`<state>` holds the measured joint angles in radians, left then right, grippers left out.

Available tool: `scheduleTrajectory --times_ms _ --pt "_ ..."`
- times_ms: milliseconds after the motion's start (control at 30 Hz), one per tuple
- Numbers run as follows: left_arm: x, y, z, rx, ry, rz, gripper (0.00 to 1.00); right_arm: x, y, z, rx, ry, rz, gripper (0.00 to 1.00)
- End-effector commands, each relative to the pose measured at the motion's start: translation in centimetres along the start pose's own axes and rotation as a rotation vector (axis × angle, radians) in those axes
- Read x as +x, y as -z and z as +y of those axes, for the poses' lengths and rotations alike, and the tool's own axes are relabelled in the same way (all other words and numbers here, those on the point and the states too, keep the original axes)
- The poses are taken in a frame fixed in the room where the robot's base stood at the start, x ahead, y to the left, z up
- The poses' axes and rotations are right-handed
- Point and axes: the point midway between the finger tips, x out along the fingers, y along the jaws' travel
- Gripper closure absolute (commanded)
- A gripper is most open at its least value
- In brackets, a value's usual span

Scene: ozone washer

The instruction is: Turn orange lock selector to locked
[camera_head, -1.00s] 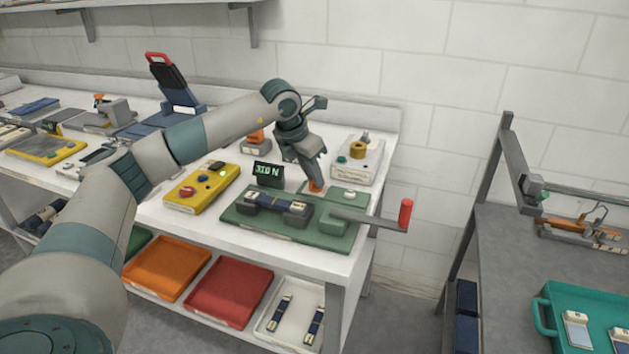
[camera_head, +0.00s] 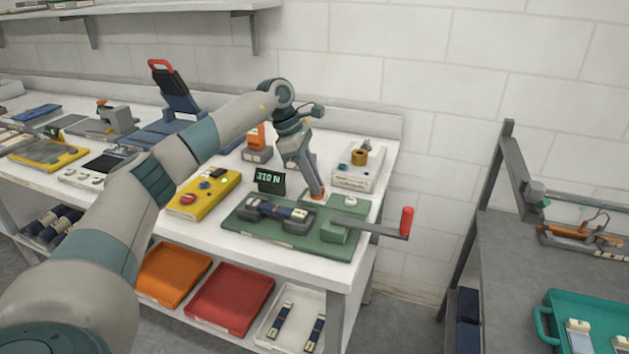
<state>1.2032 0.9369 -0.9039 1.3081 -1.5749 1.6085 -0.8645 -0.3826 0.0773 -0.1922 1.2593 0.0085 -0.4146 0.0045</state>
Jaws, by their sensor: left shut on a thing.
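The orange lock selector (camera_head: 317,196) sits at the back of the green fixture (camera_head: 302,243) on the white bench. Only a bit of its orange shows, under my left gripper's fingers. My left gripper (camera_head: 317,191) reaches down from above and is shut on the orange selector. The selector's exact angle is hidden by the fingers. A grey crank arm with a red handle (camera_head: 406,221) sticks out to the right of the fixture. My right gripper is not in view.
A display reading about 310 N (camera_head: 269,180) stands just left of the gripper. A yellow control box (camera_head: 204,192) is farther left. A white device with a brass knob (camera_head: 357,165) stands behind right. Orange and red trays (camera_head: 230,298) sit on the lower shelf.

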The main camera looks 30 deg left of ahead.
Motion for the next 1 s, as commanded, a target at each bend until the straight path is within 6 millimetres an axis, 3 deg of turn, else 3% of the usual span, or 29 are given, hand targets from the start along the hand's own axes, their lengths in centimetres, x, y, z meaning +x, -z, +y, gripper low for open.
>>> scheduleTrajectory --times_ms 400,833,867,900,1000 --pt "-0.2 -0.1 0.3 0.16 0.061 -0.001 1.0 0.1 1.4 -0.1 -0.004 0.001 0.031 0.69" --pt "-0.2 -0.1 0.3 0.17 0.064 0.0 1.0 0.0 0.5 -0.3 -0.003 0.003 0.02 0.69" --pt "-0.2 -0.1 0.3 0.17 0.064 0.0 0.8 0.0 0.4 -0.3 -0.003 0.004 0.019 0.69" --pt "-0.2 -0.1 0.2 0.169 0.064 0.0 0.7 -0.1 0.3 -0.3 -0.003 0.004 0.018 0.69" --pt "-0.1 0.0 0.2 0.169 0.065 0.0 0.68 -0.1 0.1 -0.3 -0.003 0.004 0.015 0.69"
